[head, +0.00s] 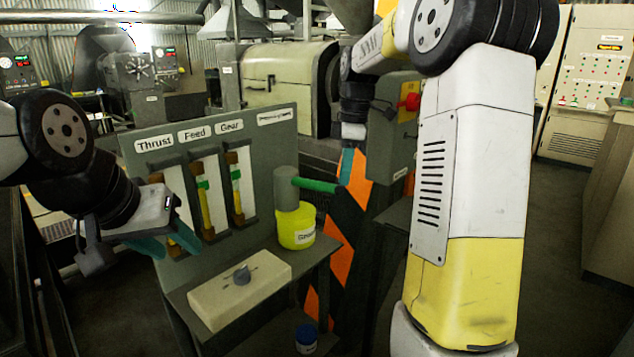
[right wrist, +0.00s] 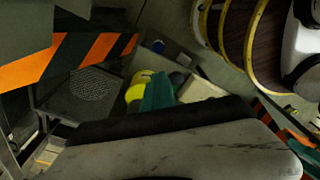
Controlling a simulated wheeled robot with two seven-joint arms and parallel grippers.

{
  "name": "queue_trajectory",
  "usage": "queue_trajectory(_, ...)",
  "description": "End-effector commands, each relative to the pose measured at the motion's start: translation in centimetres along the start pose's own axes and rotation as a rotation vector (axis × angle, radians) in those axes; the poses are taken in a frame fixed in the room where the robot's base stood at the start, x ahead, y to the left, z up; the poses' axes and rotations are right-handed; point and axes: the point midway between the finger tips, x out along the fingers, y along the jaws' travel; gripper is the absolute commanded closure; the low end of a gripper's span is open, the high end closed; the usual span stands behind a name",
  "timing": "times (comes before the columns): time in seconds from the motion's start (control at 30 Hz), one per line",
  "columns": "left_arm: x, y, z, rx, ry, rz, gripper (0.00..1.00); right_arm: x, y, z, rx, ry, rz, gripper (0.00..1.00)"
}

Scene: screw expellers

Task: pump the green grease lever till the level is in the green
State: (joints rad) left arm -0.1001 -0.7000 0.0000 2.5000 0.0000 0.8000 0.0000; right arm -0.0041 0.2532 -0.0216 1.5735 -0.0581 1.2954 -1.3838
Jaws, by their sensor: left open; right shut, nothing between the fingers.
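The green lever (head: 315,185) sticks out level to the right from the grey pump head (head: 285,190) on the yellow grease pot (head: 297,238). My right gripper (head: 347,166) is shut and empty at the lever's outer end; I cannot tell whether it touches. Its teal fingers (right wrist: 158,92) show beside the yellow pot (right wrist: 136,88) in the right wrist view. The panel (head: 265,150) has three sight tubes, labelled Thrust, Feed (head: 204,200) and Gear (head: 236,190), with yellow and green parts; exact levels are too small to read. My left gripper (head: 168,243) is open and empty before the Thrust tube, partly hiding it.
A beige box (head: 215,303) with a grey knob sits on the shelf before the panel. A blue-lidded jar (head: 306,338) stands lower down. An orange-and-black striped post (head: 338,245) is behind the pot. A red knob (head: 410,102) is on a grey cabinet beside my right arm.

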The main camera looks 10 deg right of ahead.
Motion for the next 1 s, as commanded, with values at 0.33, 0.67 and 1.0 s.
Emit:
queue_trajectory(0.33, 0.0, 0.0, 0.0, 0.0, 0.0, 0.0, 0.56, -5.2, 0.1, 0.1, 0.0, 0.0, 0.002, 1.0)
queue_trajectory(0.67, 0.0, 0.0, 0.0, 0.0, 0.0, 0.0, 0.56, -5.8, 0.0, 0.1, 0.0, -0.001, 0.0, 1.0)
queue_trajectory(1.0, 0.0, 0.0, 0.0, 0.0, 0.0, 0.0, 0.56, -5.7, 0.0, 0.1, 0.0, -0.001, 0.0, 1.0)
